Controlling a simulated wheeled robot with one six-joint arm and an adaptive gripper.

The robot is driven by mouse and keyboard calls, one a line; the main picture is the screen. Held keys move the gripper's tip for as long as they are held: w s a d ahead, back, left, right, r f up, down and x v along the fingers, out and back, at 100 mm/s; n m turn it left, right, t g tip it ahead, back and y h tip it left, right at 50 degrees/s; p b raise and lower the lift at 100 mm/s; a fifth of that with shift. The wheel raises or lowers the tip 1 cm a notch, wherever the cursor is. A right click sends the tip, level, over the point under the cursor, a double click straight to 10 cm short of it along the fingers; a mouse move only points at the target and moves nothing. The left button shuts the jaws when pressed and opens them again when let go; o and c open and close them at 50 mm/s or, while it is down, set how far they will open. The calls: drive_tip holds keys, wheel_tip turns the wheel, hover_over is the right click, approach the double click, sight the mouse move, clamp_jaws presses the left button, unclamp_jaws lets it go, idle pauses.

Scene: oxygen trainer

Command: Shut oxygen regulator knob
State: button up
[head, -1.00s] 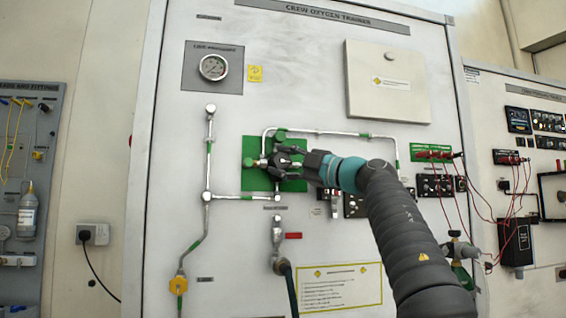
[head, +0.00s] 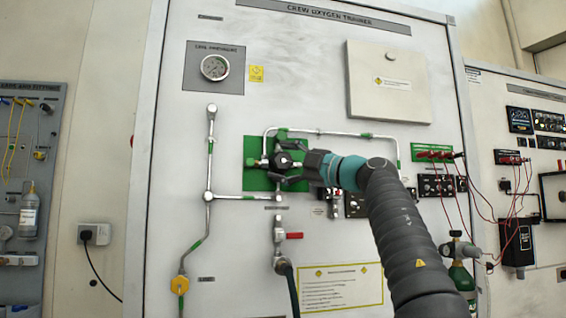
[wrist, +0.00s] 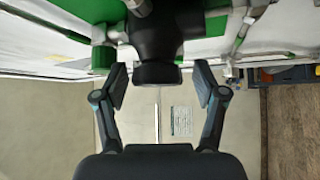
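The black oxygen regulator knob (head: 284,160) sits on the regulator fittings in front of a green plate (head: 256,180) on the trainer panel. In the wrist view the knob (wrist: 158,72) is a dark cylinder at the upper middle. My gripper (head: 288,163) reaches it from the right. In the wrist view my gripper (wrist: 160,84) is open, with one finger on each side of the knob's end and a visible gap on both sides. The fingers appear apart from the knob. The knob's markings are not readable.
A pressure gauge (head: 215,67) is at the upper left of the panel. A valve with a red lever (head: 294,235) is below the regulator. Metal pipes (head: 207,160) run around the green plate. Red cables (head: 482,205) hang at the right.

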drive_tip(key=shift+d, duration=0.15)
drive_tip(key=shift+s+d, duration=0.2)
drive_tip(key=shift+d, duration=0.3)
drive_tip(key=v, duration=1.1)
drive_tip(key=shift+a, duration=0.1)
